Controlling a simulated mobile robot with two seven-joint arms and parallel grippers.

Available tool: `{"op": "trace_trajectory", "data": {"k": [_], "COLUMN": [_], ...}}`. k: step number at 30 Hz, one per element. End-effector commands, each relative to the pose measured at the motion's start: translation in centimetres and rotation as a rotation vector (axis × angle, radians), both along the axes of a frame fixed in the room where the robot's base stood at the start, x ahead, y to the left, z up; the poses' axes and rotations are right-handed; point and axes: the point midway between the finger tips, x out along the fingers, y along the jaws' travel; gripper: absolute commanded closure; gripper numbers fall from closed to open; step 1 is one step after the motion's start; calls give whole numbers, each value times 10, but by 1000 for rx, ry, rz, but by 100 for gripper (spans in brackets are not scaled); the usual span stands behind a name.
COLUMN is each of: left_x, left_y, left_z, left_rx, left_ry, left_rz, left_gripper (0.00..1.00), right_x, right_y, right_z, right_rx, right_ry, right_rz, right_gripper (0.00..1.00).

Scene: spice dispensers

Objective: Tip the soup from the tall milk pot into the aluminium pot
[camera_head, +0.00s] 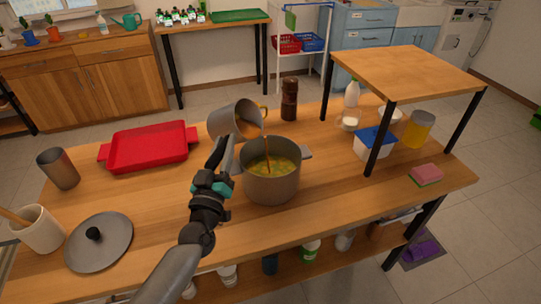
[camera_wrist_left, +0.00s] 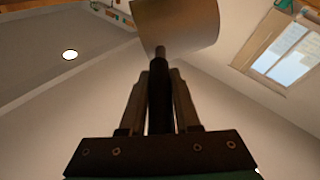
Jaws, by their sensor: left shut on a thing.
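The tall milk pot (camera_head: 226,119) is grey metal and tilted far over, its mouth toward the right, above the left rim of the aluminium pot (camera_head: 271,188). My left gripper (camera_head: 217,155) is shut on the milk pot's handle. In the left wrist view the fingers (camera_wrist_left: 160,90) close around the dark handle, with the milk pot's wall (camera_wrist_left: 178,22) beyond. How much soup is left inside the milk pot is hidden. My right gripper is not in view.
A red tray (camera_head: 150,146) lies behind left. A grey lid (camera_head: 99,243), a utensil crock (camera_head: 38,229) and a metal cup (camera_head: 58,168) stand at left. A pepper mill (camera_head: 289,100) stands behind. A raised wooden shelf (camera_head: 408,70) with black legs stands at right.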

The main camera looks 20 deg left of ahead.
Motion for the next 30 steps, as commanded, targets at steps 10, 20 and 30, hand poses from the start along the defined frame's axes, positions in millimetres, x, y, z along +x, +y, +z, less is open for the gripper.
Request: {"op": "trace_trajectory", "data": {"k": [10, 20, 30], "left_x": [0, 0, 0], "left_y": [-1, -3, -5], "left_z": [0, -1, 0], "left_rx": [41, 77, 113], "left_ry": [-14, -18, -22], "left_rz": [2, 3, 2], "left_gripper": [100, 100, 100], "right_x": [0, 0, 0], "right_y": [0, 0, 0], "right_z": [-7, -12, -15], "right_rx": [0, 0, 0], "right_ry": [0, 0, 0], "right_rz": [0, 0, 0], "right_gripper": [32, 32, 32]}}
